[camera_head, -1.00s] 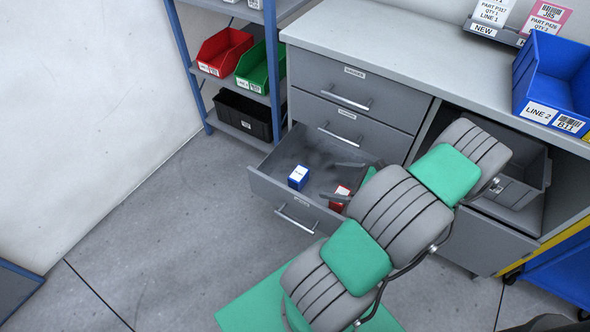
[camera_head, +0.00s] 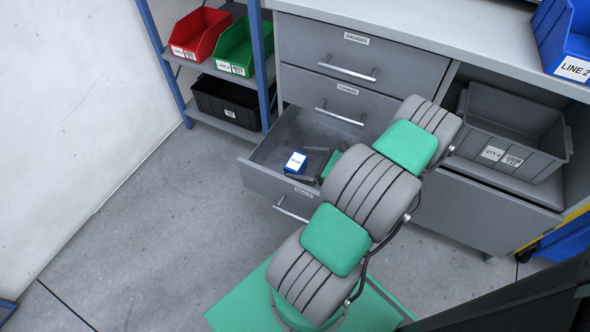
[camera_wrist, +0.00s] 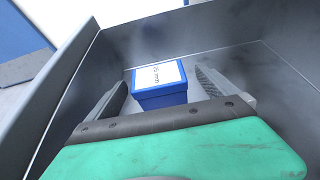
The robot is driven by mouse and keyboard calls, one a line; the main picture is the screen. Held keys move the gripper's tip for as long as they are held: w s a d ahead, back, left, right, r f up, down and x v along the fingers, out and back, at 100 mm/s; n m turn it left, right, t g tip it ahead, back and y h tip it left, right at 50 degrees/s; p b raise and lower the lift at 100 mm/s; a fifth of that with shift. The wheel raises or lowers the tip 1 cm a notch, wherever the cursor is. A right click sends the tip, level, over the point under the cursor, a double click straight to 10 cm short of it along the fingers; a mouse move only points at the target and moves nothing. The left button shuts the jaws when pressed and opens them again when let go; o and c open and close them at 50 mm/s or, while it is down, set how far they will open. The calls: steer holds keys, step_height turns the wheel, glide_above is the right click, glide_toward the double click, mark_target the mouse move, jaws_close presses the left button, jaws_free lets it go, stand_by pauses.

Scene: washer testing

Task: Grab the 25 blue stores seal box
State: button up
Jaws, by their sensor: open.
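The blue box (camera_head: 295,163) with a white label on top sits in the open bottom drawer (camera_head: 262,178) of the grey cabinet. In the wrist view the blue box (camera_wrist: 160,86) lies just beyond my gripper (camera_wrist: 162,84), between the directions of its two spread fingers. The label shows text that reads partly as "25 mm". My gripper (camera_head: 314,163) is open and empty inside the drawer, to the right of the box in the head view. I cannot tell whether a finger touches the box.
Drawer walls (camera_wrist: 75,80) rise close around the gripper. Closed drawers (camera_head: 345,60) stand above. A shelf rack at left holds red (camera_head: 200,33), green (camera_head: 240,45) and black bins (camera_head: 228,105). A grey bin (camera_head: 515,135) is in the cabinet's right opening.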

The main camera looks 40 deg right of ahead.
mark_target(289, 162)
steer(key=b+x, duration=0.2)
steer(key=x, duration=0.2)
steer(key=shift+w+a+f, duration=0.2)
steer(key=shift+a, duration=0.05)
steer(key=shift+w+a, duration=0.1)
steer(key=shift+w, duration=0.3)
steer(key=shift+c, duration=0.2)
steer(key=c, duration=1.5)
steer(key=shift+o, duration=0.2)
